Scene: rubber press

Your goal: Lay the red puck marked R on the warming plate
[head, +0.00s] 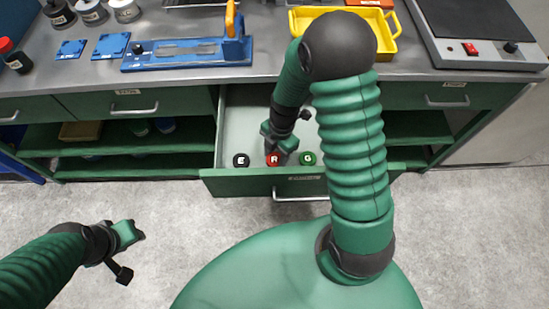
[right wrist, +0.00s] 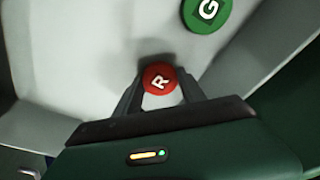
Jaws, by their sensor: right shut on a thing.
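The red puck marked R (head: 273,159) is in the open drawer, between a black puck marked E (head: 241,160) and a green puck marked G (head: 308,158). My right gripper (head: 275,150) reaches down into the drawer and is shut on the red puck, with one finger on each side of it in the right wrist view (right wrist: 160,78). The warming plate (head: 480,32), a dark flat plate on a grey base with a red switch and a knob, stands on the bench at the right. My left gripper (head: 137,234) hangs over the floor, away from everything; its jaw opening is unclear.
The drawer front (head: 235,187) stands out from the green bench. A yellow tray (head: 398,45) sits left of the warming plate. A blue fixture (head: 185,54) and several bottles stand on the bench's left half.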

